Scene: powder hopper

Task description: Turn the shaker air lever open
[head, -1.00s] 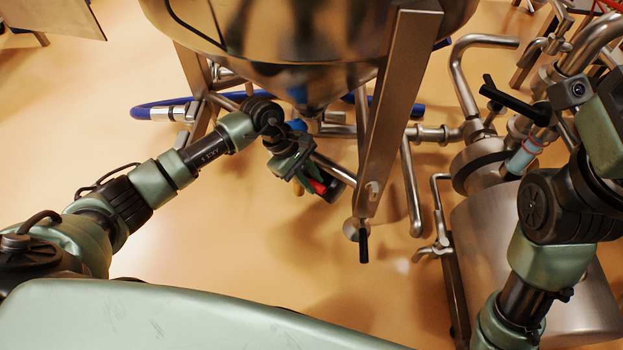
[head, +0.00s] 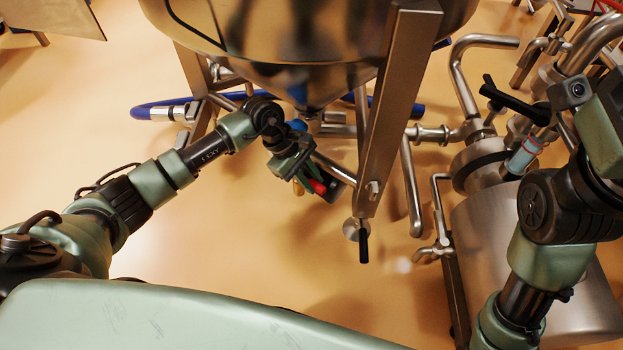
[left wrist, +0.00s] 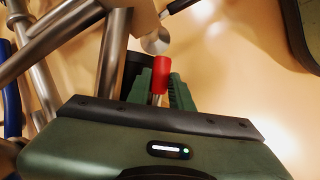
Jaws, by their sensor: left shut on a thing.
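The shaker air lever has a red grip, seen below the hopper's cone in the head view (head: 318,187) and in the left wrist view (left wrist: 161,74). My left gripper (head: 314,187) is shut on this red grip. In the left wrist view its green fingers (left wrist: 160,92) stand on either side of the grip, whose end shows above them. The lever's pivot and valve body are mostly hidden by the gripper. My right arm stands at the right edge of the head view; its fingers do not show.
The steel hopper (head: 290,62) hangs above the left gripper, with a slanted frame leg (head: 390,120) close to its right. A blue hose (head: 145,108) runs behind. A steel vessel (head: 490,250) and pipes stand right. The floor in front is clear.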

